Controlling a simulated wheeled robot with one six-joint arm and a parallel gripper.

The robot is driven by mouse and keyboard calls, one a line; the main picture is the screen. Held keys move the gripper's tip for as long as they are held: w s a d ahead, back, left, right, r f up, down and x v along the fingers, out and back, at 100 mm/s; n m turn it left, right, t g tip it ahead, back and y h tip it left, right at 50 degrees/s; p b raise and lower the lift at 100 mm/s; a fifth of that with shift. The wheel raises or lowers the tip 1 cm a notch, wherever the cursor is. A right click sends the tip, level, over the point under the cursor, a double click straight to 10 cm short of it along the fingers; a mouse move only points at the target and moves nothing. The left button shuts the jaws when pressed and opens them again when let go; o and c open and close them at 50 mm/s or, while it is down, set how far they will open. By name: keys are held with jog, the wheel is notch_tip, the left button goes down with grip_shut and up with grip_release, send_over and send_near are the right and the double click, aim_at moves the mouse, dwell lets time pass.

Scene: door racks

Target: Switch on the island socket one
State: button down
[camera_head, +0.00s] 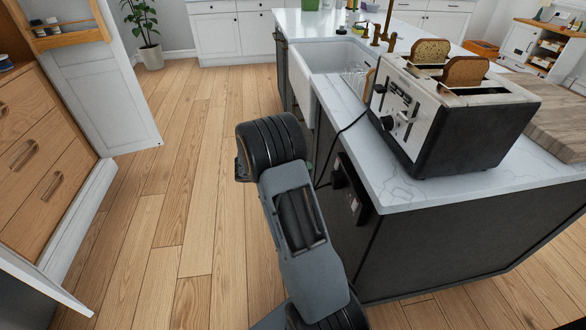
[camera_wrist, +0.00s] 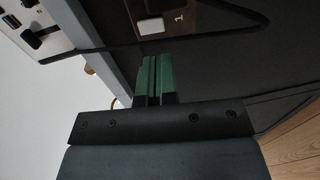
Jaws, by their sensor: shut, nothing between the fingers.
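The island socket (camera_head: 351,192) is a dark plate on the dark side panel of the island, below the worktop edge, with a black plug in it. In the wrist view, a brownish plate (camera_wrist: 196,22) marked "1" shows at the top, with a pale switch (camera_wrist: 151,26) left of the number. My gripper (camera_wrist: 153,62) has green fingers, pressed together and empty. Its tips are just below the switch in the picture; I cannot tell whether they touch it. In the head view, my arm hides most of the gripper.
A toaster (camera_head: 440,125) with two bread slices stands on the white worktop (camera_head: 400,190) above the socket. Its black cord (camera_head: 340,135) hangs over the edge. A wooden board (camera_head: 550,120) lies right of it. An open cabinet door (camera_head: 110,85) stands left; the floor between is clear.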

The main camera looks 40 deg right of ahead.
jog(key=x, duration=0.7)
jog(key=shift+s+d, duration=0.15)
jog(key=shift+f, duration=0.15)
jog(key=shift+d+b, duration=0.15)
jog(key=shift+b, duration=0.2)
jog(key=b, duration=0.1)
send_near(335, 167)
jog(key=w+a+f, duration=0.2)
jog(key=w+a, duration=0.1)
jog(key=a, duration=0.2)
jog(key=shift+a+f, duration=0.2)
jog(key=shift+f, duration=0.2)
dwell(0.5)
